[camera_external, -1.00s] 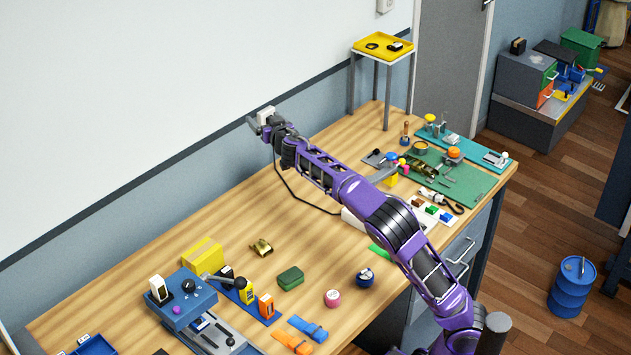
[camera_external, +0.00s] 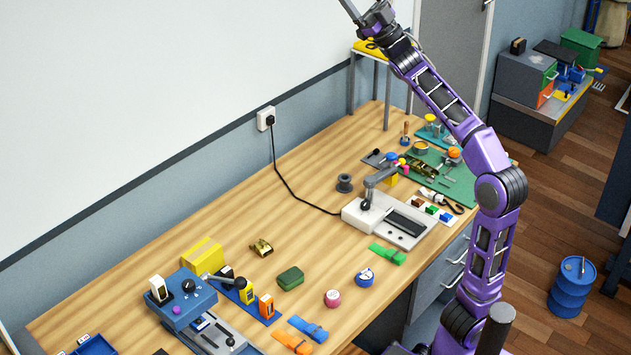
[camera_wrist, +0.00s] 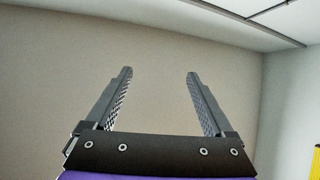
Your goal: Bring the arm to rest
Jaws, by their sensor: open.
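My gripper (camera_external: 352,10) is raised high above the far end of the wooden workbench (camera_external: 215,225), in front of the white wall and near the top edge of the external view. In the wrist view its two fingers (camera_wrist: 160,95) stand wide apart with nothing between them. Behind them is only bare wall and a bit of ceiling. My purple arm rises from the bench's front edge and leans up to the left.
A black plug sits in the wall socket (camera_external: 265,118), its cord running to a grey-white device (camera_external: 395,220) on the bench. A yellow-topped stand (camera_external: 366,48) is behind my forearm. A blue switch box (camera_external: 183,297) and several small items lie on the bench.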

